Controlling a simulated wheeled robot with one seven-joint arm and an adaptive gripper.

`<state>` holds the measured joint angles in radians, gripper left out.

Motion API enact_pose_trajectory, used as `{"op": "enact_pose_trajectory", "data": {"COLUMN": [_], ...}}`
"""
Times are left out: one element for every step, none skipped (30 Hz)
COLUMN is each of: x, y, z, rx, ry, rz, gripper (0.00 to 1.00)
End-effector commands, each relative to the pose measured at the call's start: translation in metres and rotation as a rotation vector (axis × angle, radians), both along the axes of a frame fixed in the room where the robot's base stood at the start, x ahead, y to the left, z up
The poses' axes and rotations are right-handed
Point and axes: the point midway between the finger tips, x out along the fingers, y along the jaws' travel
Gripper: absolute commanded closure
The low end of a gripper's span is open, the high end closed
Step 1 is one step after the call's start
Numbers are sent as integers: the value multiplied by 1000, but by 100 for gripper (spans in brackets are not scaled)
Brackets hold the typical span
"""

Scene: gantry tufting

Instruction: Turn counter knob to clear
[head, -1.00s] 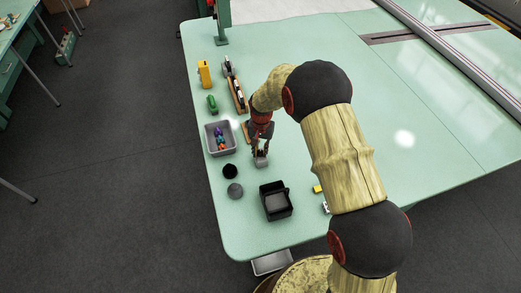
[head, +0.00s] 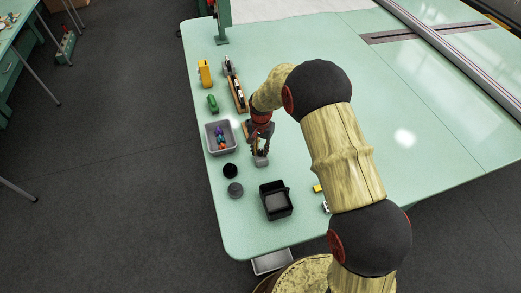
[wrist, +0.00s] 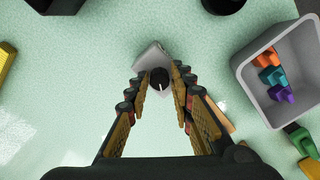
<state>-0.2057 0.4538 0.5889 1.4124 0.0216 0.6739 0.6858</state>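The counter (wrist: 150,54) is a small grey box with a round black knob (wrist: 160,78) bearing a pale pointer line. It also stands on the green table in the head view (head: 261,161). My gripper (wrist: 160,74) reaches down over it, with one fingertip on either side of the knob. The fingers look parted, with a narrow gap to the knob on each side; contact is not clear. In the head view my gripper (head: 260,152) is right above the counter, and the knob is hardly visible there.
A grey bin (head: 209,147) with coloured pieces stands left of the counter. A green item (head: 212,103) and a yellow one (head: 205,73) stand farther back.

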Motion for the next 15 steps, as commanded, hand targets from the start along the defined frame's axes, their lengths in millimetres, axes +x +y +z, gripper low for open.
{"op": "enact_pose_trajectory", "data": {"x": [0, 0, 0, 0, 0, 0, 0, 0, 0, 0, 0, -1, -1, -1, 0], "y": [0, 0, 0, 0, 0, 0, 0, 0, 0, 0, 0, 0, 0, 0, 0], "z": [0, 0, 0, 0, 0, 0, 0, 0, 0, 0, 0, -1, -1, 0, 0], "rx": [0, 0, 0, -1, 0, 0, 0, 0, 0, 0, 0, 0, 0, 0, 0], "ry": [0, 0, 0, 0, 1, 1, 1, 1, 1, 1, 1, 1, 1, 1, 1], "rz": [0, 0, 0, 0, 0, 0, 1, 0, 1, 1, 1, 1, 1, 1, 1], "gripper": [72, 70, 68, 66, 65, 63, 63, 63, 63, 63, 63, 63, 63, 63, 63]}}
